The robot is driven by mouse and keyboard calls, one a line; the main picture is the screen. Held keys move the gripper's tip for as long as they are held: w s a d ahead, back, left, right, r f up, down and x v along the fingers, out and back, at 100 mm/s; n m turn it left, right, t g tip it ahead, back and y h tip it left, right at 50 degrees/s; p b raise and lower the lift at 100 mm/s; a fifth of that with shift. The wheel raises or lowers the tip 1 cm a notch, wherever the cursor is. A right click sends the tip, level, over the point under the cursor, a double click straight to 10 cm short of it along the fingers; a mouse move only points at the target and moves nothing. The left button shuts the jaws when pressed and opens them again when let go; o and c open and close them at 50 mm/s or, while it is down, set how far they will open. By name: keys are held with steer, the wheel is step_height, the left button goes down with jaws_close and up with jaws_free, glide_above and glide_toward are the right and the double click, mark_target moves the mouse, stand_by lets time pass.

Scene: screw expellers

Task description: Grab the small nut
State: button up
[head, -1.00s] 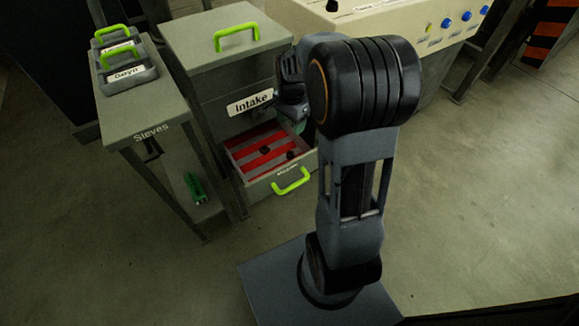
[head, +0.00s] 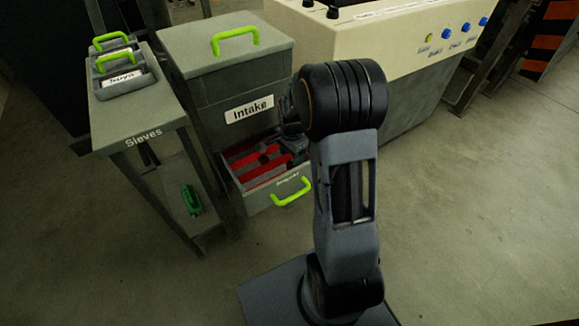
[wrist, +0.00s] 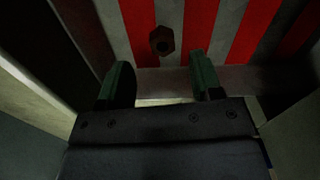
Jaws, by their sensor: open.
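A dark brown hexagonal nut (wrist: 162,40) lies on the red and grey striped floor of the open drawer, seen in the wrist view just beyond my fingertips. My gripper (wrist: 160,76) is open, with its two green fingers apart and nothing between them. The nut is roughly in line with the gap between the fingers. In the head view my gripper reaches down into the right part of the drawer (head: 270,197). A dark piece (head: 263,158) shows on the drawer floor to its left. I cannot tell whether it is the nut in the wrist view.
The drawer has a green handle (head: 291,192) and sits under the Intake cabinet (head: 222,88). The Sieves table (head: 130,115) stands at left with sieve trays (head: 123,82). A cream machine (head: 395,40) stands behind. Drawer walls are close around my gripper.

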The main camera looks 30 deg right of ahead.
mark_target(290, 163)
step_height(290, 163, down, 4)
steer(key=shift+w+a+f+b, duration=0.1)
steer(key=shift+f+b, duration=0.05)
steer(key=shift+b, duration=0.65)
steer(key=shift+c, duration=0.3)
steer(key=c, duration=0.9)
